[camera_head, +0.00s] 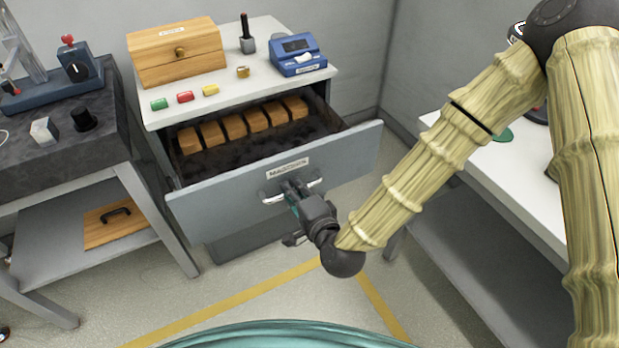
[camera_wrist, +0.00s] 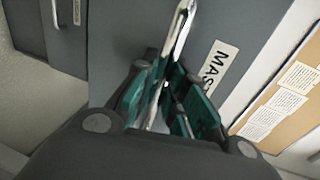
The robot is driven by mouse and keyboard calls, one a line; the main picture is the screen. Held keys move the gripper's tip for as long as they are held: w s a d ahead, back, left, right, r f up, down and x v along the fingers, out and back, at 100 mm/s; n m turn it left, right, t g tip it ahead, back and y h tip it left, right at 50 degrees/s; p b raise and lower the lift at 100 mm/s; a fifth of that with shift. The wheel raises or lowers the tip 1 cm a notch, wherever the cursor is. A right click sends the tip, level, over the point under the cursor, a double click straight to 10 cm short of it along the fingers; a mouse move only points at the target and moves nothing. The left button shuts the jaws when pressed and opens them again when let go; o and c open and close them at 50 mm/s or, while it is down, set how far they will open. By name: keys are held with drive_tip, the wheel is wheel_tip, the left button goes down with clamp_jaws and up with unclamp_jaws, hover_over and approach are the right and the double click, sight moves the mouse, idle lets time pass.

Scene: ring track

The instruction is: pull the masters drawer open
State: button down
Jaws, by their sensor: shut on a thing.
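The masters drawer (camera_head: 225,208) is a grey drawer in the cabinet, standing open, with several orange-brown blocks (camera_head: 235,127) in a row at its back. Its front carries a label and a silver bar handle (camera_head: 272,199). My gripper (camera_head: 294,192) is at the middle of the handle, shut on it. In the wrist view the teal-padded fingers of my gripper (camera_wrist: 172,95) are around the handle (camera_wrist: 178,32), beside the partly hidden label (camera_wrist: 218,68). The exact finger contact is partly hidden by the gripper body.
On the cabinet top (camera_head: 215,98) stand a wooden box (camera_head: 178,55), a blue device (camera_head: 298,55) and small coloured blocks. A dark workbench (camera_head: 85,150) stands at left, a white table (camera_head: 490,165) at right. Floor with yellow lines (camera_head: 235,298) lies open before the drawer.

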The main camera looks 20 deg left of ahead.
drive_tip(key=shift+s+d, duration=0.25)
drive_tip(key=c, duration=1.7)
unclamp_jaws()
drive_tip(key=shift+v, duration=3.75)
